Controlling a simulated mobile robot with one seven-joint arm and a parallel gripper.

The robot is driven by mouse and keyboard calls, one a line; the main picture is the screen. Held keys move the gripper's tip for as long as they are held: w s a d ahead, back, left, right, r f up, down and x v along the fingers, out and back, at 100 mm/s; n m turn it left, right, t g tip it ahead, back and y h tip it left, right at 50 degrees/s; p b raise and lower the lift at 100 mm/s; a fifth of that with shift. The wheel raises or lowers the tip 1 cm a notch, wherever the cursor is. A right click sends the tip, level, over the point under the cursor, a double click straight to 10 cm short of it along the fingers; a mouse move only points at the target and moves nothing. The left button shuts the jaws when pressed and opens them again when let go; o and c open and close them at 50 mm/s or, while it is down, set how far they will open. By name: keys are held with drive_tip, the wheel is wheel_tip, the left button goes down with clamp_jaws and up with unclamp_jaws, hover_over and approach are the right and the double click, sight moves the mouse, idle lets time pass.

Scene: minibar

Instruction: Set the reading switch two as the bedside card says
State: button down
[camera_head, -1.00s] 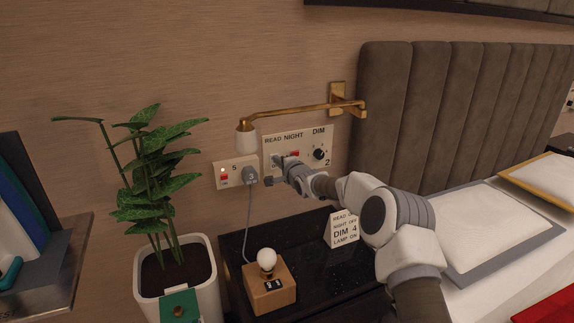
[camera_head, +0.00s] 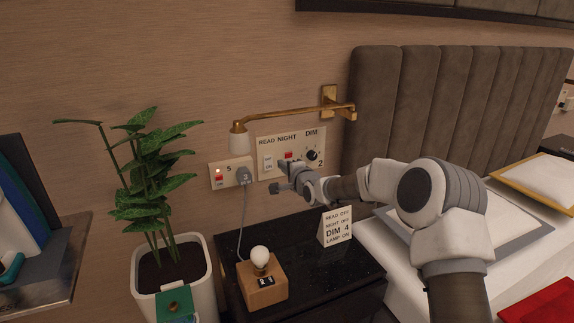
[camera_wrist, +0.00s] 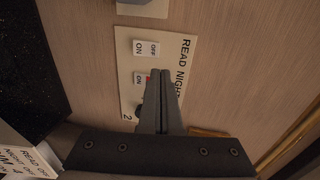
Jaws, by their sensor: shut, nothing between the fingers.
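The wall panel marked 2 (camera_head: 263,145) carries READ, NIGHT and DIM controls. The reading switch (camera_head: 268,163) is a pale rocker at its left, with no red showing; in the wrist view (camera_wrist: 146,48) it has OFF and ON lettering. The bedside card (camera_head: 335,228) stands on the nightstand and reads READ OFF, NIGHT OFF, DIM 4, LAMP ON. My gripper (camera_head: 278,188) is shut and empty, just below the panel. In the wrist view its fingertips (camera_wrist: 160,73) overlap the panel near the night switch (camera_wrist: 139,79); contact cannot be told.
The night switch (camera_head: 289,156) shows red, beside the dark dimmer knob (camera_head: 312,155). Left is a socket plate marked 5 (camera_head: 220,176) with a grey plug (camera_head: 244,176). A brass lamp arm (camera_head: 290,112) hangs above. A bulb on a wooden block (camera_head: 263,290) stands on the nightstand.

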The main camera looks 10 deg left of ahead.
drive_tip(key=shift+s+d+r, duration=0.35)
drive_tip(key=shift+s+d, duration=0.1)
drive_tip(key=shift+s, duration=0.15)
drive_tip(key=shift+s+d+r, duration=0.35)
drive_tip(key=shift+s+d, duration=0.1)
drive_tip(key=shift+s, duration=0.15)
drive_tip(key=s+d+r+n+g+h, duration=0.2)
drive_tip(key=s+d+r+n+h, duration=0.3)
drive_tip(key=s+d, duration=0.55)
drive_tip(key=s+d+r+n+g+h, duration=0.1)
drive_tip(key=s+d+r+n+h, duration=0.15)
drive_tip(key=s+d+r, duration=0.55)
drive_tip(key=s+d+f+n+g+h, duration=0.15)
drive_tip(key=s+d, duration=0.35)
drive_tip(key=s, duration=0.5)
drive_tip(key=s+d+f+n+g, duration=0.1)
drive_tip(key=s+d+f, duration=0.1)
drive_tip(key=s+d, duration=0.5)
drive_tip(key=s+d+f+n+g+h, duration=0.1)
drive_tip(key=s+d+f+g, duration=0.15)
drive_tip(key=s, duration=0.95)
wheel_tip(320, 180, up, 19)
drive_tip(key=t+p, duration=0.1)
drive_tip(key=p, duration=1.7)
drive_tip(key=shift+w, duration=0.35)
